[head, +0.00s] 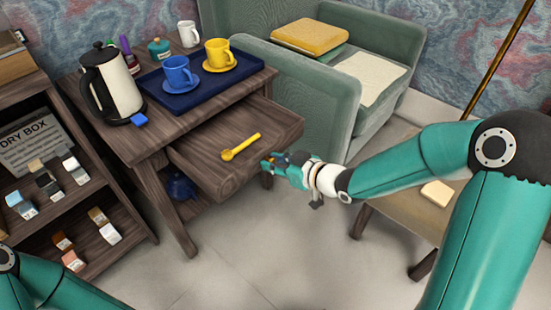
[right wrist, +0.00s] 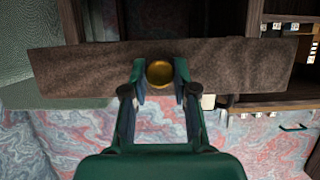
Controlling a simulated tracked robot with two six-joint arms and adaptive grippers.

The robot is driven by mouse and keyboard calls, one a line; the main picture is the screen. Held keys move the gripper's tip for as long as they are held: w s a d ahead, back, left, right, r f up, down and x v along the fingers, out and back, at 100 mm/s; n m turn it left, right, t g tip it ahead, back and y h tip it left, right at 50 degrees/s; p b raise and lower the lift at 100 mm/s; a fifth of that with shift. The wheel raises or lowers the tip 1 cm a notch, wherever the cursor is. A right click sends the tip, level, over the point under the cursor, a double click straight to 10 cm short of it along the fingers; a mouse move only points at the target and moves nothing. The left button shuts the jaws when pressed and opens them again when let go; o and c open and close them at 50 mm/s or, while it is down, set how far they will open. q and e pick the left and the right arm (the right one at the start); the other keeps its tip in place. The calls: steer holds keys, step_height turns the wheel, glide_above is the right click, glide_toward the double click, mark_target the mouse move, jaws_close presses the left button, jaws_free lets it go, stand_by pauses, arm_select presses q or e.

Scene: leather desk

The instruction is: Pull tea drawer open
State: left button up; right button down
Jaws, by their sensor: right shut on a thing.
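The tea drawer (head: 205,158) is of dark wood and stands well out from under the top of the small wooden tea table (head: 150,135). A yellow scoop (head: 240,147) lies in it. My right gripper (head: 275,163) is at the drawer's front. In the right wrist view the brass knob (right wrist: 159,72) sits between the fingers of my right gripper (right wrist: 159,80), which are shut on it, against the brown drawer front (right wrist: 240,68). Part of my left arm shows at the lower left of the head view; its gripper is out of view.
A blue tray (head: 200,92) with a blue cup (head: 178,72) and a yellow cup (head: 219,52) stands on the table beside a kettle (head: 112,82). A green armchair (head: 300,85) is close behind the drawer. A shelf (head: 85,195) stands left. The floor in front is clear.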

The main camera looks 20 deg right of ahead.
steer(key=shift+s+a, duration=0.1)
steer(key=c, duration=0.9)
jaws_free()
steer(key=shift+s+d+r, duration=0.15)
steer(key=shift+s+d, duration=0.1)
steer(key=shift+d, duration=0.05)
steer(key=v, duration=1.1)
steer(key=shift+s, duration=0.15)
